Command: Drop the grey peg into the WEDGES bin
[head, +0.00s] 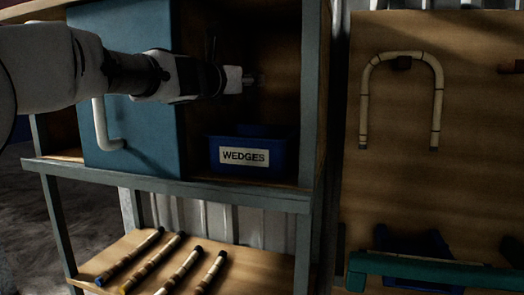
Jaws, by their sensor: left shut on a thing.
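The blue WEDGES bin (278,167) stands in the open right part of the cabinet, with a white label on its front. My left gripper (245,78) reaches in from the left, above and slightly left of the bin. It is shut on a small grey piece, which I take to be the grey peg (254,78); its shape is hard to make out in the shadow. The peg is in the air, clear of the bin. The inside of the bin is mostly hidden by its front wall. My right gripper is not in view.
A blue door panel (122,141) with a pale handle (105,128) covers the cabinet's left part. Several rattan rods (178,272) lie on the lower shelf. A bent rattan piece (438,98) hangs on the board at right. A teal bar (430,270) is at lower right.

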